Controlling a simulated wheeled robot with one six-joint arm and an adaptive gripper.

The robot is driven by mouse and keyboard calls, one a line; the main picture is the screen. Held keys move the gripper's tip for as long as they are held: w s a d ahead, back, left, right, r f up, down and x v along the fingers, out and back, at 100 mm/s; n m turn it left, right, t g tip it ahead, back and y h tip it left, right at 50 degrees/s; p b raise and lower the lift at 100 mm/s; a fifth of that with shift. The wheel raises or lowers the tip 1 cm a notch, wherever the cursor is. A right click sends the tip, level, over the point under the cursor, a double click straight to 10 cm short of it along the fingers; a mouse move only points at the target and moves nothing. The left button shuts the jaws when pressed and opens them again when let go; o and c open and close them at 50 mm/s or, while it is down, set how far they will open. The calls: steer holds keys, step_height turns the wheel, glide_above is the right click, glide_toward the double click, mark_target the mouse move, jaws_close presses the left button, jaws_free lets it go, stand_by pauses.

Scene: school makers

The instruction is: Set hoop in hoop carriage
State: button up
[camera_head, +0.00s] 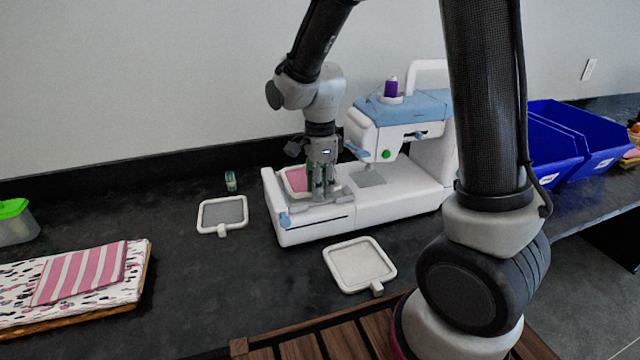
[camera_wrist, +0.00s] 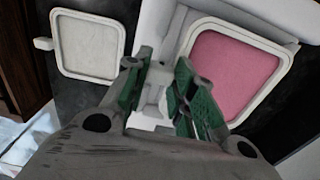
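The hoop with pink fabric (camera_head: 296,181) lies on the left end of the white sewing machine's bed (camera_head: 398,190). It also shows in the wrist view (camera_wrist: 235,62), just right of my fingers. A pale carriage bar (camera_head: 312,210) with a blue end runs along the bed by the hoop. My gripper (camera_head: 325,192) points down over the bed, at the hoop's right side. In the wrist view its green-padded fingers (camera_wrist: 165,68) stand apart, with a pale part between them. I cannot tell if that part is the hoop's tab or the carriage. My gripper partly hides the hoop.
A grey-fabric hoop (camera_head: 222,213) lies left of the machine and a white-fabric hoop (camera_head: 360,265) in front. A small spool (camera_head: 231,181) stands behind the grey one. Folded fabric (camera_head: 80,275) lies at left, blue bins (camera_head: 585,140) at right.

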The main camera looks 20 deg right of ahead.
steer(key=o, duration=0.4)
steer(key=shift+r, duration=0.1)
step_height(320, 180, up, 11)
steer(key=s+d+r+n+t, duration=0.1)
steer(key=s+d+r+n, duration=0.1)
steer(key=s+d+n, duration=0.3)
steer(key=s+d+r+n+t, duration=0.2)
steer(key=s+d+n, duration=0.3)
steer(key=s+n, duration=0.2)
steer(key=s+d+r+n+t, duration=0.1)
steer(key=s+d+r+n, duration=0.2)
steer(key=s+d+n, duration=0.2)
steer(key=shift+s+n, duration=0.5)
steer(key=shift+s, duration=0.5)
